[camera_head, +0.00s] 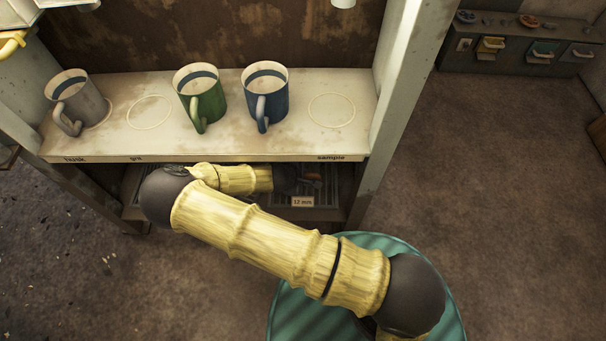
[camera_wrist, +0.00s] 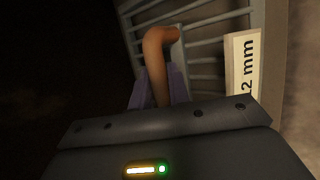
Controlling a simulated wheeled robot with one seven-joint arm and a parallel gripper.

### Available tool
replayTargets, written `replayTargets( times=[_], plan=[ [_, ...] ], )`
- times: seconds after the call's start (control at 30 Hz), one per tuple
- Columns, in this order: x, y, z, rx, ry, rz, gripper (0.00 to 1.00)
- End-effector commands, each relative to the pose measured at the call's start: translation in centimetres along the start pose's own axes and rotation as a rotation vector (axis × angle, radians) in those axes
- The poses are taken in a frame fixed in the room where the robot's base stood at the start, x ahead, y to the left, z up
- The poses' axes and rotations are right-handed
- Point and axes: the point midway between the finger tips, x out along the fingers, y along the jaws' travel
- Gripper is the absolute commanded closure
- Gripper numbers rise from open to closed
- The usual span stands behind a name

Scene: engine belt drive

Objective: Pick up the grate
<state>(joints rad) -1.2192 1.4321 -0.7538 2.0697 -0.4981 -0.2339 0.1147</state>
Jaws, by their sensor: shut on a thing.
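The grate (camera_wrist: 208,60) is a grey panel of parallel bars, with a curved orange-brown handle (camera_wrist: 158,48) at its left edge in the wrist view. My gripper (camera_wrist: 160,88) is shut on the handle, with its purplish fingers on either side. A pale label (camera_wrist: 244,68) with "2 mm" readable is at the grate's right side. In the head view the label (camera_head: 302,202) reads "12 mm" on the low, dark level under the shelf. My arm hides much of the grate there.
A shelf (camera_head: 140,143) above holds a grey mug (camera_head: 85,103), a green mug (camera_head: 207,103) and a blue mug (camera_head: 275,105). A pale upright post (camera_head: 400,95) bounds the right side. A round teal surface (camera_head: 285,310) lies below my arm. Floor at right is open.

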Motion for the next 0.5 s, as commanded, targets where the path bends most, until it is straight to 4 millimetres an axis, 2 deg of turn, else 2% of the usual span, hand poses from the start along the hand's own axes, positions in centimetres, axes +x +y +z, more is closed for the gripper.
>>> replayTargets(
  times=[0.03,0.27,0.5],
  plan=[
    [-0.6,0.5,0.2,0.002,-0.001,0.002,1.0],
    [-2.4,-2.1,-1.2,-0.002,0.0,0.002,1.0],
    [-5.4,-5.6,-3.1,-0.001,0.0,0.001,1.0]
  ],
)
